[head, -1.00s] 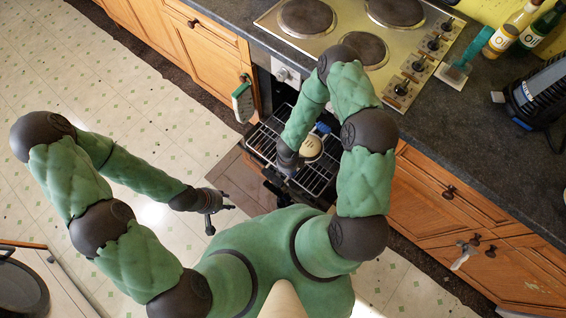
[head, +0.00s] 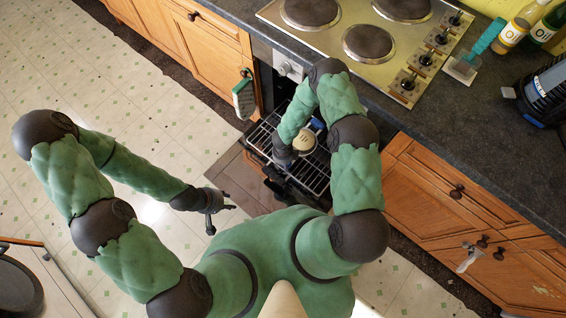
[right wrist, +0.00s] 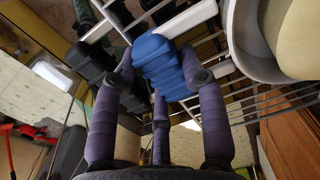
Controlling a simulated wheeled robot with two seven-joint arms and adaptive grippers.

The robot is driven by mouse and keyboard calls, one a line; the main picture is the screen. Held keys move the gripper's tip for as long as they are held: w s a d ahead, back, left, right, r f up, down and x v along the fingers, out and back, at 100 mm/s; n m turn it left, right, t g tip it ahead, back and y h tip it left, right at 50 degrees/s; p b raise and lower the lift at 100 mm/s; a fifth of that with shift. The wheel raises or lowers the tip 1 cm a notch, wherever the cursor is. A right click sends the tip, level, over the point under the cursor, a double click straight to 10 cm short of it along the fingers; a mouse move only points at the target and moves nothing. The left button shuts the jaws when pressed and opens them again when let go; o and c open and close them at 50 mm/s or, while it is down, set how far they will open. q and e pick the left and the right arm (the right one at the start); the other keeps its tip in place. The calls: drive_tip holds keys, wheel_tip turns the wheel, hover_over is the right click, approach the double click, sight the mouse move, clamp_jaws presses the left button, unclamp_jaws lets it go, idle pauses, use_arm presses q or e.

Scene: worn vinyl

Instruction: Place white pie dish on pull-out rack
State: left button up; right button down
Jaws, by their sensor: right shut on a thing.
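The white pie dish (head: 303,142), with a pale filling, is over the pull-out rack (head: 324,184). In the right wrist view its white wall (right wrist: 243,38) is at the upper right, above the rack's wires (right wrist: 222,97). I cannot tell whether it touches them. My right gripper (head: 284,156) is shut on a blue ribbed grip (right wrist: 165,68) at the dish's near side. Another blue piece (head: 317,123) shows at the dish's far side. My left gripper (head: 223,212) is open and empty, over the floor left of the oven.
The open oven door (head: 238,182) lies below the rack. The hob (head: 385,60) and dark worktop (head: 450,120) are above.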

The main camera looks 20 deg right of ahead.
drive_tip(key=shift+w, duration=0.15)
drive_tip(key=c, duration=0.7)
unclamp_jaws()
